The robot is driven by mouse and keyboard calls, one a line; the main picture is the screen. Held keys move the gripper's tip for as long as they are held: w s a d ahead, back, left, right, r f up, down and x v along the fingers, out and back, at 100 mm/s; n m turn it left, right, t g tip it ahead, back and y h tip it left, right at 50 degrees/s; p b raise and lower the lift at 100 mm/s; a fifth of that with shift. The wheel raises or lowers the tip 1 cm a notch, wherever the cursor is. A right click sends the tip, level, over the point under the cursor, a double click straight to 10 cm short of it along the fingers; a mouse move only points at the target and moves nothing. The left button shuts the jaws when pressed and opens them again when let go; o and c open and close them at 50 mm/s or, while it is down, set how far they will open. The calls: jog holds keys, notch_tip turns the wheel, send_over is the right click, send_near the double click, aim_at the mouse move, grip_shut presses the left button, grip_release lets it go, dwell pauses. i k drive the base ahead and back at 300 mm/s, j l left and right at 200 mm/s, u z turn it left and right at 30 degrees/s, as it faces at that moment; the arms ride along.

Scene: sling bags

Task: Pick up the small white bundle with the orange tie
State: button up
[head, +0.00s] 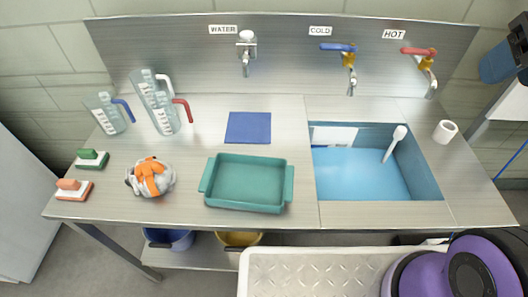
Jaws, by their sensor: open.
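The small white bundle with the orange tie (150,178) sits on the left part of the steel counter, near its front edge. Its body is white and grey, and the orange tie is knotted over its top. It stands between two brushes on the left and a green tray on the right, apart from both. My gripper is not in view. Purple and black parts of my own arm show at the lower right, far from the bundle.
The green tray (247,183) is right of the bundle; the orange brush (76,189) and green brush (91,159) are left. Clear jugs (105,112) (156,102) stand behind. A blue cloth (248,127) lies flat; a sink (365,172) is set in at right.

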aim_at(151, 177)
jog(key=k+j, duration=0.1)
jog(key=j, duration=1.1)
jog(key=k+j, duration=0.15)
jog(key=j, duration=0.45)
jog(key=u, duration=0.05)
